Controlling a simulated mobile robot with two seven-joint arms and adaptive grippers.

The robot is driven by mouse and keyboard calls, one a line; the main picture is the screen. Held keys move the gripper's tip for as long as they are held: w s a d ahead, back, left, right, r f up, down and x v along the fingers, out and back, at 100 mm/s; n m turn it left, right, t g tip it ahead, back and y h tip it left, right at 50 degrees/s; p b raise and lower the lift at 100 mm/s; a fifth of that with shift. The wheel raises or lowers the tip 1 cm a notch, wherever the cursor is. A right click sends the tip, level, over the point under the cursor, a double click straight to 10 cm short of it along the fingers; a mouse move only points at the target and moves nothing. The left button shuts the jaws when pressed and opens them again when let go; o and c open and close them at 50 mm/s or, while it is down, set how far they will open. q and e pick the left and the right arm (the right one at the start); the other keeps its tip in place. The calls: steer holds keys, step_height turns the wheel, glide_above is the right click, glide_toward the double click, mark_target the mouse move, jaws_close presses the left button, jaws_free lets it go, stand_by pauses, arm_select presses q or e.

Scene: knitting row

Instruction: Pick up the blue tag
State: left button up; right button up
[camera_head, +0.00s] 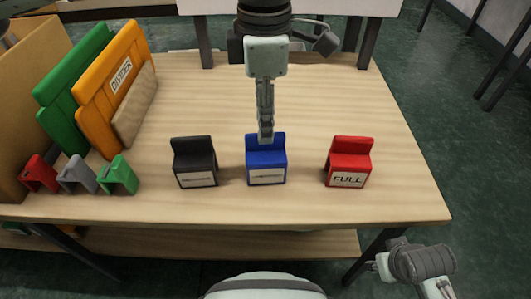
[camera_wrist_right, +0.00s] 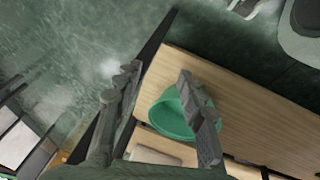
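The blue tag (camera_head: 266,172) is a small upright block with a raised back and a white label, whose text is too small to read. It stands on the table between a black tag (camera_head: 194,160) and a red tag (camera_head: 350,160) labelled FULL. My left gripper (camera_head: 266,134) points down from above, its fingertips overlapping the blue tag's raised back in the head view. Its fingers line up edge-on, so their opening and any contact are hidden. My right gripper (camera_wrist_right: 158,72) is open and empty in the right wrist view, away from the tags.
An orange divider (camera_head: 105,85), a green panel (camera_head: 75,80) and a cardboard box (camera_head: 30,100) stand at left. Small red, grey and green clips (camera_head: 118,175) sit before them. The tabletop (camera_head: 400,190) right of the red tag is clear. A green bowl (camera_wrist_right: 172,115) shows below my right gripper.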

mark_target(266, 159)
arm_select(q)
step_height(266, 159, down, 4)
steer(key=shift+f, duration=0.1)
jaws_close()
